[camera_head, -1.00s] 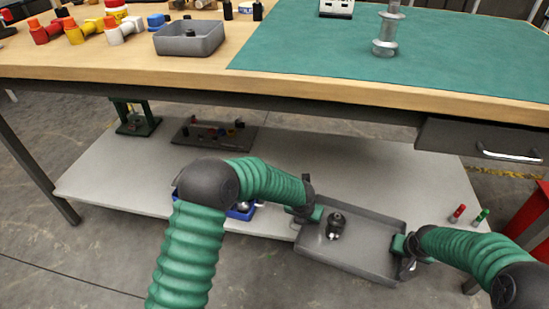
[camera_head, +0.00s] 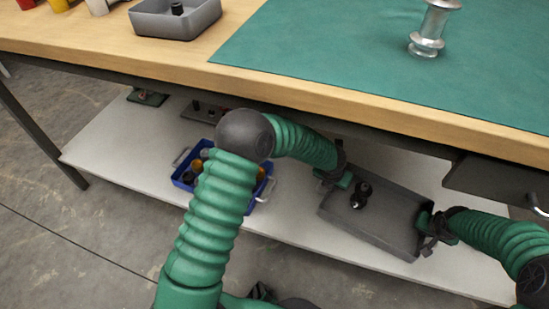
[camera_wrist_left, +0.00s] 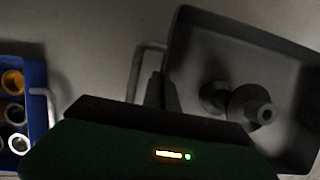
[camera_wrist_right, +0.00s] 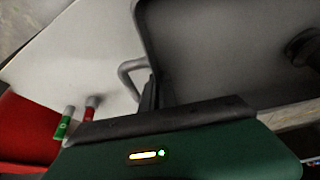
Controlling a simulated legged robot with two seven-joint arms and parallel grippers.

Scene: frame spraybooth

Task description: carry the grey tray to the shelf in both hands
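The grey tray (camera_head: 395,238) is in front of the workbench, over the front part of its lower shelf (camera_head: 290,215). A dark metal part (camera_head: 360,194) lies in it. My left gripper (camera_head: 338,178) is shut on the handle at the tray's left end; the handle also shows in the left wrist view (camera_wrist_left: 140,68). My right gripper (camera_head: 428,226) is shut on the handle at the right end, which shows in the right wrist view (camera_wrist_right: 128,72). The tray looks slightly tilted in the picture. I cannot tell whether its underside touches the shelf.
A blue crate (camera_head: 262,190) with several fittings stands on the shelf left of the tray, partly behind my left arm. The benchtop edge (camera_head: 330,102) and a drawer (camera_head: 490,183) overhang the shelf. Red and green markers (camera_wrist_right: 75,122) show in the right wrist view.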

